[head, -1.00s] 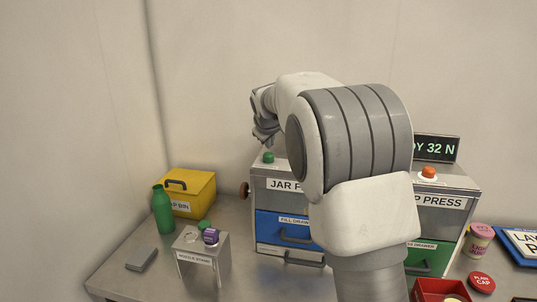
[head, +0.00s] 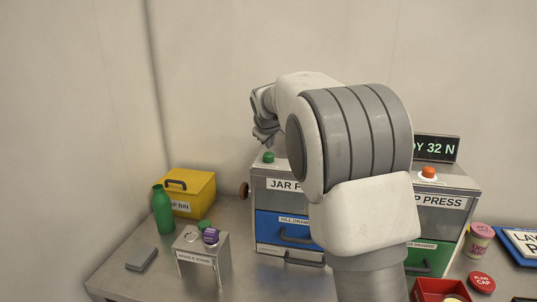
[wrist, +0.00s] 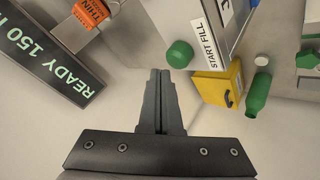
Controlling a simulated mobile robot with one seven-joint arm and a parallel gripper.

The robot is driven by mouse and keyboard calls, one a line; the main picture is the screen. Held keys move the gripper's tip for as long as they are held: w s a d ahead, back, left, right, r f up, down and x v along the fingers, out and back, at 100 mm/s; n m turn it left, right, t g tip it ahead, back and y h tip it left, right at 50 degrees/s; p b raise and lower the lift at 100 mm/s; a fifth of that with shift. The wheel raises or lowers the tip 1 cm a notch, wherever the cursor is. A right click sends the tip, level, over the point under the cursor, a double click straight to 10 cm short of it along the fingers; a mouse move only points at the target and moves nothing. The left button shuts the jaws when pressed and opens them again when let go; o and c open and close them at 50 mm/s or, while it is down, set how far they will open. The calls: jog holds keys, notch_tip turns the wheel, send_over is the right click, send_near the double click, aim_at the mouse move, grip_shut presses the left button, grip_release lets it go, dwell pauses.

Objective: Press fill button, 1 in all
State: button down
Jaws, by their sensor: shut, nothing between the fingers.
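The fill button is a green dome (head: 268,157) on top of the grey cabinet (head: 283,173) labelled "JAR F…", the rest of that label hidden by my arm. In the wrist view the green button (wrist: 180,54) stands beside a "START FILL" label (wrist: 208,44). My gripper (wrist: 160,72) is shut and empty. Its tips show just below and left of the button in the wrist view, apart from it in the picture. In the head view my gripper (head: 266,138) is above the button, with a visible gap.
A readout (wrist: 45,55) reading "READY 150…" and an orange tag (wrist: 90,12) are left in the wrist view. A yellow bin (head: 188,192), green bottle (head: 162,210) and small stand (head: 203,262) are left of the cabinet. An orange button (head: 428,172) tops the press at right.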

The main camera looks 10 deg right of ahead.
aim_at(270, 155)
jog(key=shift+f, duration=0.4)
jog(key=shift+f+b, duration=0.6)
jog(key=shift+b, duration=0.05)
dwell(0.7)
jog(key=shift+r, duration=0.15)
jog(key=shift+r+p, duration=0.75)
jog(key=shift+r, duration=0.1)
notch_tip(270, 155, up, 5)
jog(key=p, duration=0.4)
jog(key=shift+r, duration=0.1)
